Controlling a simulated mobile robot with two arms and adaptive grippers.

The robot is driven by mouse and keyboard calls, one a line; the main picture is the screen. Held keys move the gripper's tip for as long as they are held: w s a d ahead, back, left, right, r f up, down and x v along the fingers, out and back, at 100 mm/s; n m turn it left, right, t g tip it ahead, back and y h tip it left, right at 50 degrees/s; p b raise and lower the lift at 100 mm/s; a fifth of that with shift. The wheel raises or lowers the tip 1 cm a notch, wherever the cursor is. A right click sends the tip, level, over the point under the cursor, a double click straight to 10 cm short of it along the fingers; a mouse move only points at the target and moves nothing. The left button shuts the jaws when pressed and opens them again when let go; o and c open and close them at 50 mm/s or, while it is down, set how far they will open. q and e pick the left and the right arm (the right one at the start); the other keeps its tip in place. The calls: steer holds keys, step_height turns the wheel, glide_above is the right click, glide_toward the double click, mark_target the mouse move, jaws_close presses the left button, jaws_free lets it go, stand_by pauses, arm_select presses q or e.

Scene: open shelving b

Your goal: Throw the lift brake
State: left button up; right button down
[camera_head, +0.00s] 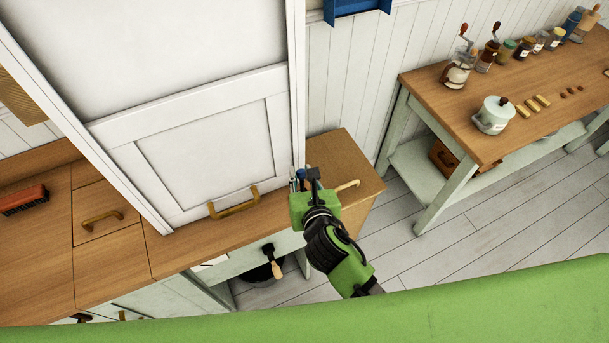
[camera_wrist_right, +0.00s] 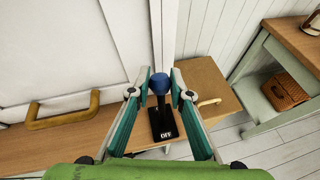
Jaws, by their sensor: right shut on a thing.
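The brake lever stands on the wooden counter beside the white panelled lift front (camera_head: 200,150). In the right wrist view its round blue knob (camera_wrist_right: 160,83) sits above a black base plate (camera_wrist_right: 163,122), with light lettering that looks like OFF at the near end. My right gripper (camera_wrist_right: 160,88) is shut on the blue knob, one finger on each side. In the head view the right gripper (camera_head: 303,178) is at the lift's lower right corner and hides most of the lever. My left gripper is not in view.
A wooden handle (camera_head: 233,203) is on the lift front. A curved handle (camera_head: 347,186) lies just right of the gripper. A black lever with a wooden grip (camera_head: 277,269) hangs below the counter. A table (camera_head: 425,88) with a white pot (camera_head: 493,115) and jars stands at right.

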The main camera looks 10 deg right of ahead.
steer(key=shift+w+a+f+g+h, duration=0.15)
steer(key=shift+w+g, duration=0.35)
steer(key=shift+w+a+f+g+h, duration=0.1)
steer(key=shift+w+g+h, duration=0.05)
steer(key=shift+w+g, duration=0.35)
steer(key=c, duration=1.8)
jaws_free()
steer(key=v, duration=1.1)
steer(key=shift+s+r, duration=0.3)
